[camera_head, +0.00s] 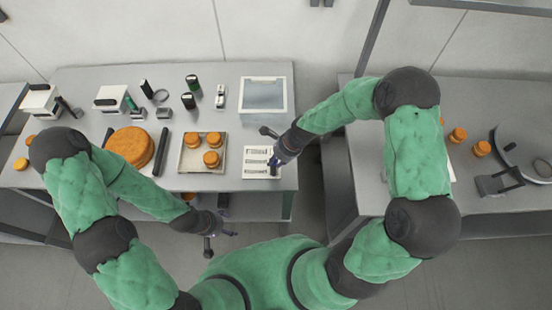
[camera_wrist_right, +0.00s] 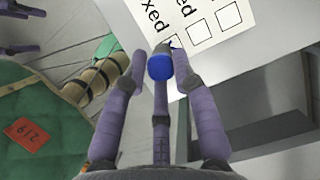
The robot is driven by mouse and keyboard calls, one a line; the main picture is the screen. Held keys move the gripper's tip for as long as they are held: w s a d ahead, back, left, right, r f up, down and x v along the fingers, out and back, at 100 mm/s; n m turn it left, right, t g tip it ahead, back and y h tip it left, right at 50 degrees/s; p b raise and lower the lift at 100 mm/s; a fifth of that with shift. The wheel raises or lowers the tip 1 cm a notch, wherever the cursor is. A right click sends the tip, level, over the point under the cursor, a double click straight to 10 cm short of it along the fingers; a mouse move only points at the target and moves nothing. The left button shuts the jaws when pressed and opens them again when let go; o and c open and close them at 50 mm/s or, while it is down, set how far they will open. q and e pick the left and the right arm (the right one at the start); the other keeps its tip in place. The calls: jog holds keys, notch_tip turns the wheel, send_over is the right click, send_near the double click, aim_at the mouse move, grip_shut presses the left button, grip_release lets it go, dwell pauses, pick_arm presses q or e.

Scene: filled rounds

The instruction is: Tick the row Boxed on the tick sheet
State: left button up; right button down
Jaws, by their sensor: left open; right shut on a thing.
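The tick sheet (camera_head: 254,161) is a white sheet with printed rows near the front right corner of the left table. In the right wrist view the sheet (camera_wrist_right: 215,15) shows row words cut off at the edge, one ending in "xed", with square boxes. My right gripper (camera_head: 274,163) is over the sheet's right side, shut on a blue-ended pen (camera_wrist_right: 160,67). My left gripper (camera_head: 213,235) is open and empty in front of the table.
A tray (camera_head: 182,153) with several orange rounds stands left of the sheet. A clear-lidded box (camera_head: 264,97) stands behind it. A gap separates the right table (camera_head: 480,95).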

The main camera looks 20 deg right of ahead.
jog(key=shift+w+r+p, duration=0.1)
jog(key=shift+r+p, duration=2.9)
jog(key=shift+r, duration=0.4)
jog(key=shift+f, duration=0.1)
